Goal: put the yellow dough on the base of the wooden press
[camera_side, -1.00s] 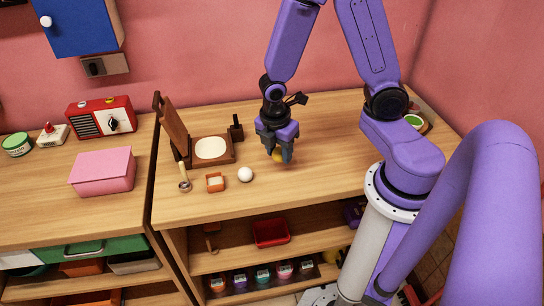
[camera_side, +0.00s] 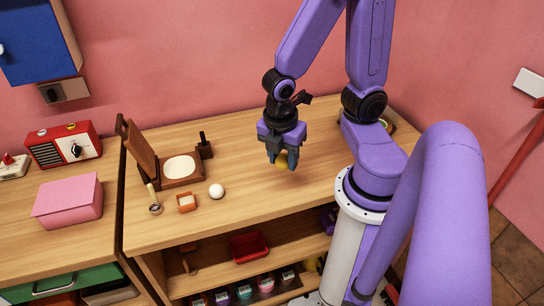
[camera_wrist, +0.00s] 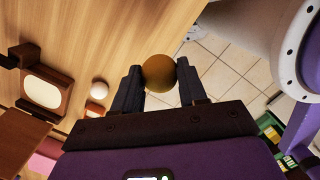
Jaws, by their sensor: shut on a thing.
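The yellow dough (camera_side: 282,161) is a small ball between the fingertips of my gripper (camera_side: 281,158). In the wrist view the dough (camera_wrist: 159,73) is brownish-yellow, with a dark finger on each side. My gripper (camera_wrist: 160,86) is shut on it, above the right part of the counter; the exact height is hard to tell. The wooden press (camera_side: 164,182) stands to the left with its lid tilted up and open. Its base carries a pale round plate (camera_side: 180,167), with nothing on it. The press also shows at the left in the wrist view (camera_wrist: 66,85).
A white ball (camera_side: 216,191), a small orange box (camera_side: 186,207) and a ladle-like tool (camera_side: 154,208) lie in front of the press. The counter between press and gripper is clear.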

